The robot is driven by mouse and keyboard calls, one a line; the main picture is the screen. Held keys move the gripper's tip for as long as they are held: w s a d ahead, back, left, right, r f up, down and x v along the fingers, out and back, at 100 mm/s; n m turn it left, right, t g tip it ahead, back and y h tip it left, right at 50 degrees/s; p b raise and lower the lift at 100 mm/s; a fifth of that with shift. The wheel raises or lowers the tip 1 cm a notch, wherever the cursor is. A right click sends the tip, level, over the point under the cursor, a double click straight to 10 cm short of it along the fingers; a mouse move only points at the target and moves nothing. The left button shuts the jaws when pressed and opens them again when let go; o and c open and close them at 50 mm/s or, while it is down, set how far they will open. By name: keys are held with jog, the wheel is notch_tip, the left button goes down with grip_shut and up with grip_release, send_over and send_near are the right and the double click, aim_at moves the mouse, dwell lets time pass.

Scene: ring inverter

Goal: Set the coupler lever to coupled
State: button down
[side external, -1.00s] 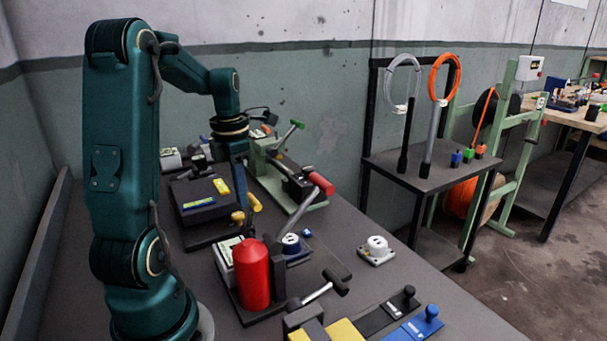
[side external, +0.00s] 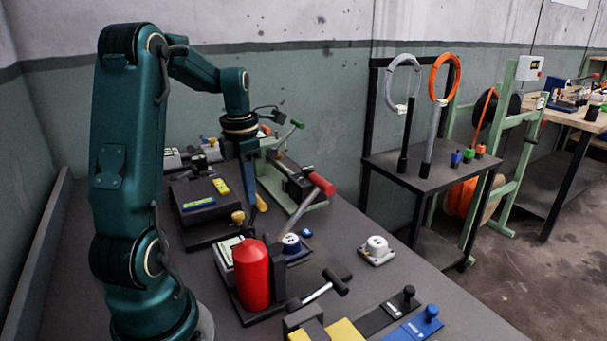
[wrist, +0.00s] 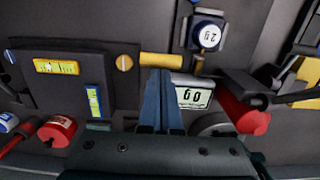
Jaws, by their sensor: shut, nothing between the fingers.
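No lever carries a readable "coupler" label, so I cannot tell for sure which one it is. A short yellow handle (side external: 262,204) is closest to my gripper (side external: 252,204); part of it is hidden behind the fingers in the side view. In the wrist view the yellow handle (wrist: 160,60) lies crosswise just beyond the fingertips of my gripper (wrist: 160,73). I cannot tell whether they touch. The fingers are together and hold nothing.
A dark block with yellow-green levels (side external: 200,200) and a brass knob (side external: 238,217) is left of my gripper. A red cylinder (side external: 251,273) and a black T-handle (side external: 335,282) stand in front. A white-topped device (side external: 377,247) sits right, with bare table around it.

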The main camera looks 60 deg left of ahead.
jog(key=shift+w+f, duration=0.15)
jog(key=shift+w, duration=0.45)
jog(key=shift+w+f, duration=0.15)
jog(key=shift+w, duration=0.4)
jog(key=shift+w+f, duration=1.05)
jog(key=shift+w, duration=0.2)
jog(key=shift+w+f, duration=1)
jog(key=shift+w, duration=0.25)
notch_tip(320, 180, up, 5)
jog(key=shift+s+r, duration=0.1)
